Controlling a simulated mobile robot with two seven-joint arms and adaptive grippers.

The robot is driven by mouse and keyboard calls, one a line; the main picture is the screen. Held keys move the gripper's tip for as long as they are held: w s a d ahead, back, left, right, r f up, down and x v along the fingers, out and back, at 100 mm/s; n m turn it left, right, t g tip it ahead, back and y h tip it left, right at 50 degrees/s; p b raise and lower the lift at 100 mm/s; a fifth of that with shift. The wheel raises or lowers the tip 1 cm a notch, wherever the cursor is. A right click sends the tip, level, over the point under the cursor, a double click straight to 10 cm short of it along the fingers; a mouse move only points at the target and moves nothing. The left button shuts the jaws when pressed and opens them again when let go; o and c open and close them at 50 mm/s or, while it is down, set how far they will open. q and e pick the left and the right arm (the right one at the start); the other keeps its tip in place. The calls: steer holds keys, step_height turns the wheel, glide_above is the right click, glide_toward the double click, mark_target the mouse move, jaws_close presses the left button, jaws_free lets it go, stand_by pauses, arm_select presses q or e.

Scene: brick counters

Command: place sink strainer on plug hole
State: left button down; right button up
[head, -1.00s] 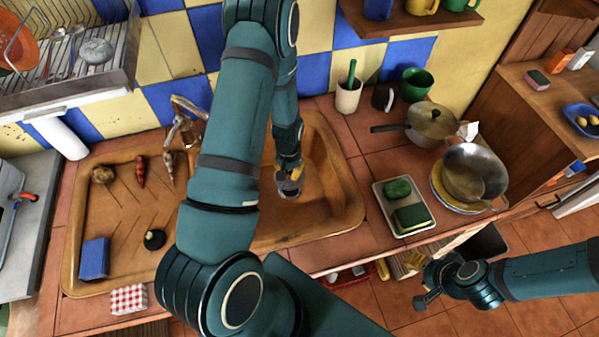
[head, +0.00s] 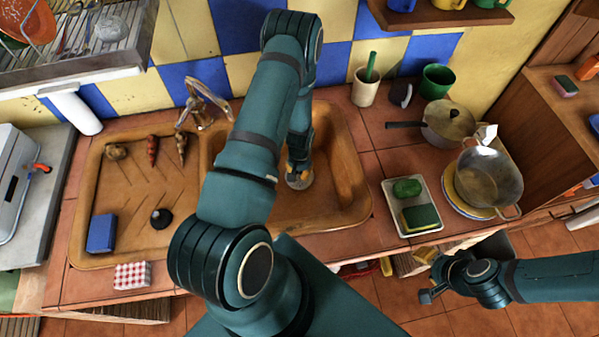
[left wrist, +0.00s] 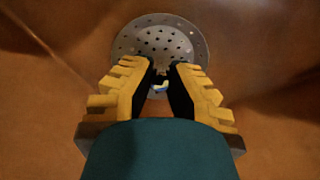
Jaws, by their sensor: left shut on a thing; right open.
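The sink strainer is a round, perforated grey metal disc. It shows in the left wrist view (left wrist: 160,38) and in the head view (head: 300,182), in the sink's right-hand basin (head: 335,190). My left gripper (left wrist: 162,70) has yellow fingers with dark pads, shut on the strainer's middle part. In the head view the left gripper (head: 298,168) reaches down into the basin. The plug hole is not visible, and I cannot tell whether the strainer touches the basin floor. My right gripper (head: 432,283) is open and empty, in front of the counter at right.
On the drainboard are a blue box (head: 101,233), a black plug (head: 161,218) and several vegetables (head: 152,150). The tap (head: 203,103) stands behind the sink. A tray with a sponge (head: 420,216) and a metal pan (head: 488,177) are to the right.

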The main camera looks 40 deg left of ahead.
arm_select(q)
steer(key=shift+f, duration=0.3)
steer(key=shift+f, duration=0.15)
steer(key=c, duration=1.1)
jaws_free()
step_height(320, 180, up, 12)
steer(key=shift+w+r, duration=0.15)
